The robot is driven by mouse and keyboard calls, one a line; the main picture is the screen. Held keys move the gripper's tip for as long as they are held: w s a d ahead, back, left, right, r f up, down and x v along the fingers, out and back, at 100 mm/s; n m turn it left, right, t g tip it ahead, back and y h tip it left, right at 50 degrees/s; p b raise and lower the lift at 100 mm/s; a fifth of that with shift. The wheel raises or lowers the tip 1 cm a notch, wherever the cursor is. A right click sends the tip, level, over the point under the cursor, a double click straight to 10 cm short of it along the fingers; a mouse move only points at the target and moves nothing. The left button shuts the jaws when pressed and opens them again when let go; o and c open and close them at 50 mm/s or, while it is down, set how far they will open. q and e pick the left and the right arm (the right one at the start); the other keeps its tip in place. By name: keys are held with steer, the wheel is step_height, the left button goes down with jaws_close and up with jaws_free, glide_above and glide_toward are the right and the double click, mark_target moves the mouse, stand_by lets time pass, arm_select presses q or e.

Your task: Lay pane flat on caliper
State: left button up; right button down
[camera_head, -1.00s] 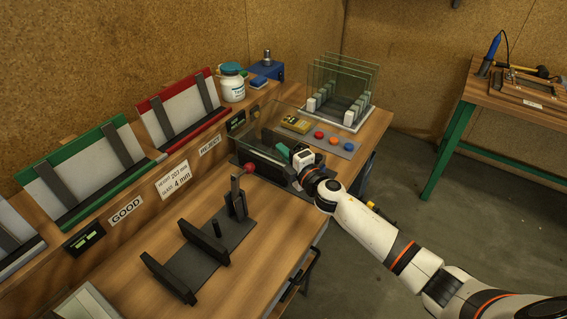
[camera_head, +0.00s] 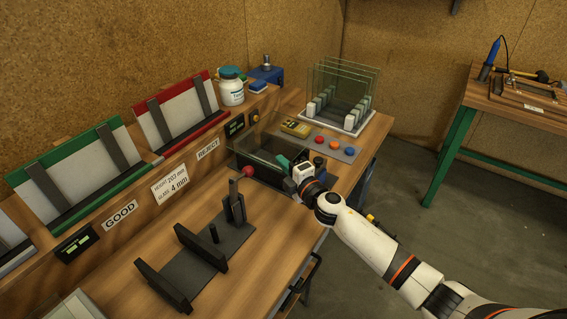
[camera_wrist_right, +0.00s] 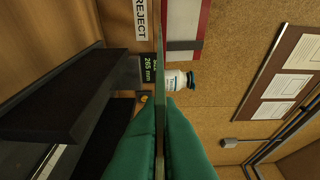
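The clear glass pane (camera_head: 262,147) is held at its right side by my right gripper (camera_head: 285,163), over a dark fixture at the bench's back right that appears to be the caliper (camera_head: 262,176). The pane leans and is not level; whether its lower edge touches the fixture is unclear. In the right wrist view the green fingers (camera_wrist_right: 160,135) are shut on the pane, seen nearly edge-on (camera_wrist_right: 159,80). Dark bars of the fixture (camera_wrist_right: 50,110) lie left of the fingers there. A display (camera_wrist_right: 149,69) reads about 265 mm. My left gripper is not in view.
A rack of upright panes (camera_head: 345,95) and a coloured button panel (camera_head: 322,147) stand behind the gripper. A clamp with a red-knobbed lever (camera_head: 236,205) stands left of it. Green (camera_head: 75,170) and red (camera_head: 180,110) sloped holders line the back.

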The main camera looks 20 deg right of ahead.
steer(key=shift+f+b, duration=2.4)
steer(key=shift+f, duration=0.4)
